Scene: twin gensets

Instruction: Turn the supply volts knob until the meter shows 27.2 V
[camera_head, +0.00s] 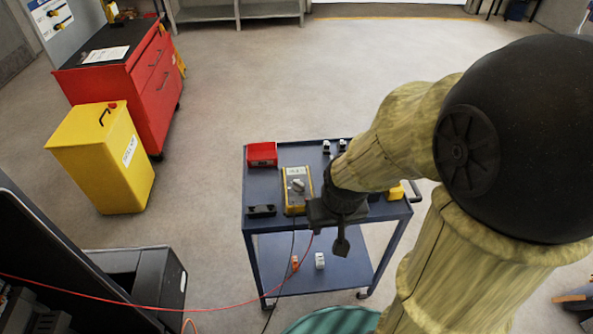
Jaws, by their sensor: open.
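A yellow-edged instrument (297,204) with a grey face lies on top of the blue cart (257,222). It has a pale display (296,171) near its far end, too small to read, and a light knob (298,185) on its face. I cannot tell whether this knob is the supply volts knob, and I make out no separate supply. My gripper (341,245) is open and points down over the cart's near edge, to the right of and nearer than the instrument. It appears apart from the knob. My arm hides part of the cart top.
On the cart are a red bin (262,154), a black object (262,211) and a yellow object (396,191). A red cable (100,292) runs left from the cart. A yellow bin (100,160) and red tool cabinet (120,70) stand left.

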